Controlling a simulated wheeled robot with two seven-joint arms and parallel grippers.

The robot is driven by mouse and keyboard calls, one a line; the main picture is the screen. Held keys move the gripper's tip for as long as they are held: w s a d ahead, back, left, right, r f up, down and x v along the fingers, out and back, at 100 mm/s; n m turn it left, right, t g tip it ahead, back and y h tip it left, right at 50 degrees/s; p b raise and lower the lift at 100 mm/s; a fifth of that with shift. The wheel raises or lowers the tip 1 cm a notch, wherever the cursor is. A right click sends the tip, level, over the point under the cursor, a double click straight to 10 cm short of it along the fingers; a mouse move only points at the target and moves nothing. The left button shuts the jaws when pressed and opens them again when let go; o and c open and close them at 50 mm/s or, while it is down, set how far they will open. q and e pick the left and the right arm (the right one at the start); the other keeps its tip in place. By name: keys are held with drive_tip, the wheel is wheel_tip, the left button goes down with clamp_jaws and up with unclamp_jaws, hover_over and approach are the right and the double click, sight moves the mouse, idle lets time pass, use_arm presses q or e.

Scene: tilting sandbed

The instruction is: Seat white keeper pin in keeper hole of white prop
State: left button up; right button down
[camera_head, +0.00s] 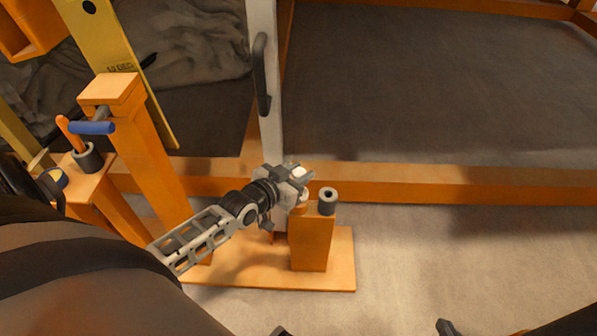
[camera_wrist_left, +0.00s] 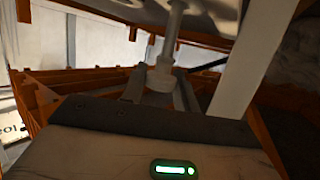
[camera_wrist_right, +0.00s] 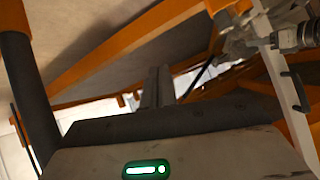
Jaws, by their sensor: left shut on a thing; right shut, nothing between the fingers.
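The white prop (camera_head: 265,130) is a tall pale post with a black handle, in front of the sandbed frame. It also shows slanted in the left wrist view (camera_wrist_left: 255,60) and at the right of the right wrist view (camera_wrist_right: 285,85). My left gripper (camera_head: 290,178) is shut on a small white piece, seemingly the keeper pin (camera_head: 302,173), close to the prop's lower part. A pale rod (camera_wrist_left: 168,50) rises between its fingers in the left wrist view. The keeper hole is not discernible. My right gripper (camera_wrist_right: 157,87) is shut and empty, away from the prop.
An orange block (camera_head: 312,243) with a grey socket (camera_head: 327,202) stands just right of my left gripper on an orange base (camera_head: 330,278). An orange post (camera_head: 150,150) with a blue-handled pin (camera_head: 92,127) stands left.

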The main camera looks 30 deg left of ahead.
use_arm(q)
drive_tip(key=shift+f, duration=0.35)
use_arm(e)
drive_tip(key=shift+w+a, duration=0.1)
drive_tip(key=shift+w, duration=0.1)
use_arm(q)
drive_tip(key=shift+f+b, duration=0.65)
drive_tip(key=shift+b, duration=0.05)
use_arm(e)
drive_tip(key=shift+a+f, duration=0.15)
drive_tip(key=shift+f, duration=0.15)
use_arm(q)
drive_tip(key=shift+f, duration=0.2)
use_arm(e)
drive_tip(key=shift+r, duration=0.15)
use_arm(q)
drive_tip(key=shift+f+b, duration=0.2)
drive_tip(key=shift+b, duration=0.1)
drive_tip(key=shift+f, duration=0.1)
use_arm(e)
drive_tip(key=shift+a+r+t, duration=0.2)
drive_tip(key=shift+r+t, duration=0.05)
drive_tip(key=shift+t, duration=0.05)
use_arm(q)
drive_tip(key=shift+f+b, duration=0.3)
use_arm(e)
drive_tip(key=shift+s+f+y, duration=0.1)
drive_tip(key=shift+y, duration=0.2)
